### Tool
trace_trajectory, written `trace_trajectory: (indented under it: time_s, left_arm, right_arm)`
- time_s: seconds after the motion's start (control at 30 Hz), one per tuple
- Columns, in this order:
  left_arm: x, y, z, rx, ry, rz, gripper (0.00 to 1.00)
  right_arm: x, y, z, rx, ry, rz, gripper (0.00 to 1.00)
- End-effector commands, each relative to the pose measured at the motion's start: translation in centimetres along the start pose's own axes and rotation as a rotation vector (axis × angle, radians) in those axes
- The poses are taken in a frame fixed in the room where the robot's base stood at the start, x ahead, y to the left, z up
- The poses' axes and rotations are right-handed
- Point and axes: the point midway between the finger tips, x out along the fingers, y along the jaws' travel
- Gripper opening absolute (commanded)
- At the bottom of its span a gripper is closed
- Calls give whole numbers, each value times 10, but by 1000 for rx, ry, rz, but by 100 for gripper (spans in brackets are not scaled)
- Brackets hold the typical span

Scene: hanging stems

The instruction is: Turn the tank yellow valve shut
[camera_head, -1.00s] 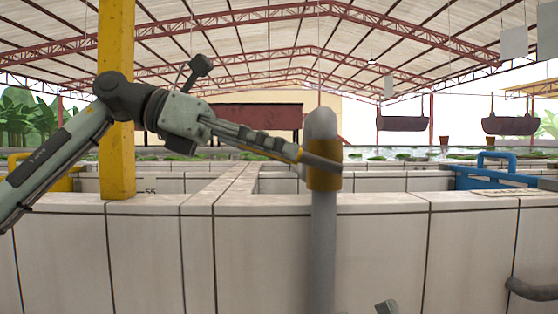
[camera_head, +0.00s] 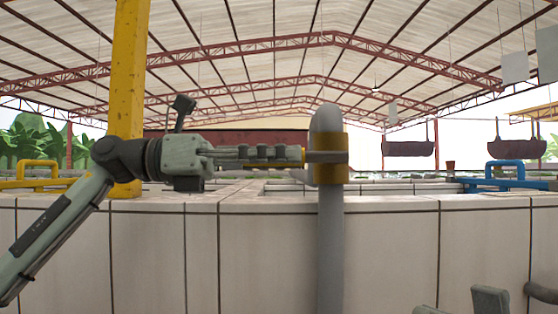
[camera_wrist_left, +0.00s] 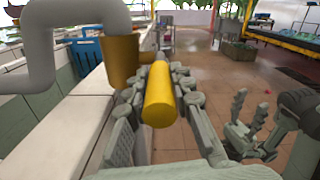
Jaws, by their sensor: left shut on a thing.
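The yellow valve is a yellow collar (camera_head: 332,172) on an upright grey pipe (camera_head: 330,240), with a lever running level to the left. The collar also shows in the left wrist view (camera_wrist_left: 120,62). My left gripper (camera_head: 288,154) is left of the pipe, shut around the lever. In the left wrist view the lever's thick yellow grip (camera_wrist_left: 160,100) lies between its fingers. The fingers hide much of the lever in the head view. My right gripper (camera_wrist_left: 245,125) is lower and apart from the valve, with its fingers spread and empty.
A white tiled tank wall (camera_head: 265,250) stands behind the pipe. A yellow post (camera_head: 128,90) rises behind my left arm. A blue valve (camera_head: 505,175) sits on the wall at right, and another yellow fitting (camera_head: 38,172) at left. Open floor (camera_wrist_left: 215,80) lies beside the wall.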

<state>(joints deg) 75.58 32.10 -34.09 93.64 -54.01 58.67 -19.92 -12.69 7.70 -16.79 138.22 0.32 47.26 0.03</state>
Motion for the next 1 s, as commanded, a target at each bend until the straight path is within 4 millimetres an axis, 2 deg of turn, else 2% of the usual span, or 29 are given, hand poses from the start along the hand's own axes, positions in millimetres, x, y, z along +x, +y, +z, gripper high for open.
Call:
trace_trajectory:
  time_s: [0.23, 0.27, 0.3, 0.67, 0.77, 1.0]
  left_arm:
    - [0, 0, 0, -2, -2, 0, 0]
    - [0, 0, 0, -2, -2, 0, 26]
    - [0, 0, 0, -2, -1, 0, 31]
    - [-4, 1, 0, -2, 0, 1, 31]
    - [-15, 1, 0, -3, 0, 2, 31]
    - [-65, 2, 0, -5, -2, 4, 31]
  right_arm:
    - [0, 0, 0, 0, 1, 0, 40]
    - [0, 0, 0, -1, 1, 0, 40]
    - [0, 0, 0, -1, 1, 0, 40]
    - [-1, 0, 1, 1, -5, -1, 40]
    - [-1, 0, 1, 1, -4, 0, 40]
    - [0, 0, 0, 0, -2, 0, 40]
